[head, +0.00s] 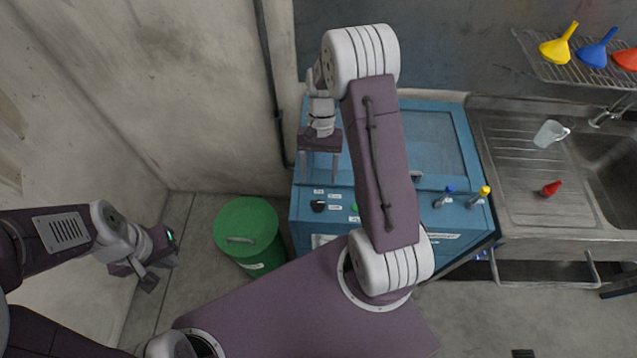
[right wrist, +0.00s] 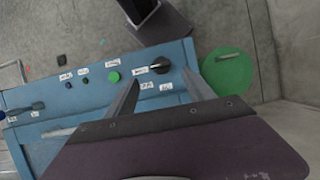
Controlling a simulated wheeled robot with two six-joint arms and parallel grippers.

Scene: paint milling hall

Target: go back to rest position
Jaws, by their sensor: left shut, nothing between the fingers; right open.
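My right gripper (head: 320,180) is open and empty, pointing down over the front left part of the blue machine (head: 440,150). In the right wrist view its two fingers (right wrist: 161,76) are spread, with the black rotary knob (right wrist: 159,66) of the control panel showing between and beyond them. I cannot tell how far the fingertips are from the panel. My left gripper (head: 148,276) is shut and empty at the left, above the floor and left of the green bin. The right arm's large links hide part of the machine's middle.
A green lidded bin (head: 247,232) stands on the floor left of the machine. A steel sink unit (head: 520,215) stands to the right, holding a clear jug (head: 549,133) and a red item (head: 551,188). Funnels sit on a wire shelf (head: 585,75). A wall bounds the left.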

